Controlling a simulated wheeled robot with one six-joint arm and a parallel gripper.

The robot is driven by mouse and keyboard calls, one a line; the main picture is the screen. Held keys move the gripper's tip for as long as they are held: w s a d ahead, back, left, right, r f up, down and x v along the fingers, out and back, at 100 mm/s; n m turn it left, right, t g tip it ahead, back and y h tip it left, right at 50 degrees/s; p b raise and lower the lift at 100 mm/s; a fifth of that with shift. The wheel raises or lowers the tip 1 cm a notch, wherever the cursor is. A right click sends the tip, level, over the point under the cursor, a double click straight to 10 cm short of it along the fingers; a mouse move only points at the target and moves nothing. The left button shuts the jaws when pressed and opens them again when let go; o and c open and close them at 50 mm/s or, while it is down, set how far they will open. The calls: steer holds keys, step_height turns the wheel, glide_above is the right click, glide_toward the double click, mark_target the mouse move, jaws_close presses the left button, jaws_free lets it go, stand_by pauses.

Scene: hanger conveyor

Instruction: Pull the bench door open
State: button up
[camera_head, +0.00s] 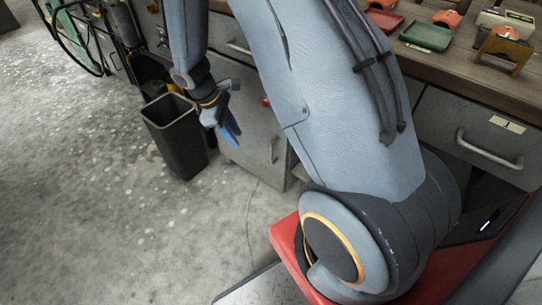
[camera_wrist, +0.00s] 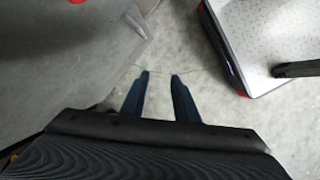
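The bench door (camera_head: 252,148) is a grey panel below the worktop, partly hidden behind my arm in the head view. A vertical metal handle (camera_head: 273,150) sits near its right edge. I cannot tell whether the door is fully closed. My gripper (camera_head: 232,137) has blue fingers and points down in front of the door, left of the handle. In the wrist view, the fingers (camera_wrist: 160,74) are apart with only floor between them. The grey door face (camera_wrist: 70,60) fills the upper left there, with its handle (camera_wrist: 136,22) beyond the fingertips. The gripper is not touching the handle.
A dark open bin (camera_head: 175,135) stands on the floor left of my gripper. A drawer with a handle (camera_head: 490,150) is at the right. The wooden worktop (camera_head: 455,65) holds red and green trays (camera_head: 427,36).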

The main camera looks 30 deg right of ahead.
mark_target(272, 155)
step_height(272, 155, down, 17)
steer(key=w+d+n, duration=0.2)
steer(key=w+n, duration=0.1)
steer(key=n, duration=0.2)
steer(key=shift+h, duration=0.5)
steer(key=s+d, duration=0.1)
steer(key=d, duration=0.2)
steer(key=s+d, duration=0.1)
steer(key=d, duration=0.3)
steer(key=s+d, duration=0.1)
steer(key=d, duration=0.3)
steer(key=shift+s+d, duration=0.2)
steer(key=shift+d+f+b, duration=0.2)
steer(key=shift+f+b, duration=0.1)
steer(key=shift+f, duration=0.25)
jaws_close()
